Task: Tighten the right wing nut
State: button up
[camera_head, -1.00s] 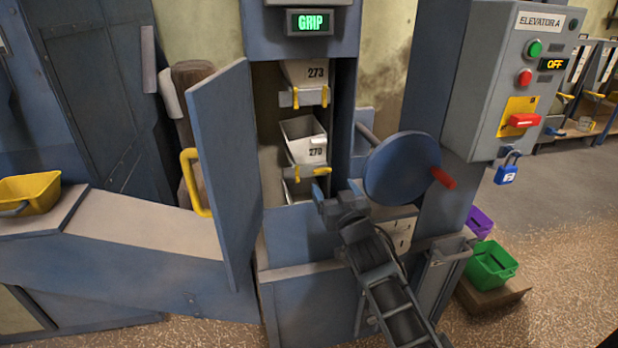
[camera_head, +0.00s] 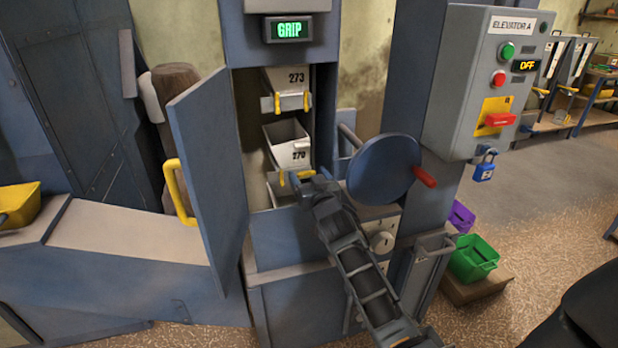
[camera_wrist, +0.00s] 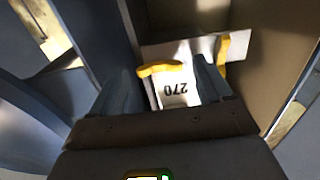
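The right wing nut (camera_head: 306,174) is yellow and lies turned sideways on the bracket below the white bucket marked 270 (camera_head: 288,138). The left wing nut (camera_head: 282,179) beside it stands upright. My gripper (camera_head: 306,188) is at the cabinet opening, close to the right wing nut. In the wrist view the picture is inverted: the right wing nut (camera_wrist: 160,69) shows between the two open fingers of my gripper (camera_wrist: 167,82), with the 270 label (camera_wrist: 174,88) just beyond. The left wing nut (camera_wrist: 223,48) is past the right finger. I cannot tell whether a finger touches the nut.
The open blue door (camera_head: 210,170) stands left of the opening. A blue handwheel (camera_head: 383,170) with a red handle is close on the right. Bucket 273 (camera_head: 290,80) hangs above with upright yellow nuts.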

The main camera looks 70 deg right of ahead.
jog(key=c, duration=0.9)
jog(key=shift+c, duration=0.2)
jog(key=shift+f+m+b, duration=0.15)
jog(key=shift+m+b, duration=0.15)
jog(key=shift+b, duration=0.3)
jog(key=m+b, duration=0.3)
jog(key=shift+f+b, duration=0.15)
jog(key=shift+b, duration=0.15)
jog(key=m+b, duration=0.4)
jog(key=m, duration=0.1)
jog(key=shift+s+m+b, duration=0.1)
jog(key=shift+m+b, duration=0.2)
jog(key=shift+b, duration=0.05)
jog(key=m+b, duration=0.3)
jog(key=m, duration=0.2)
jog(key=shift+d, duration=0.1)
jog(key=shift+m+b, duration=1.15)
jog(key=shift+m, duration=0.55)
jog(key=shift+s, duration=0.1)
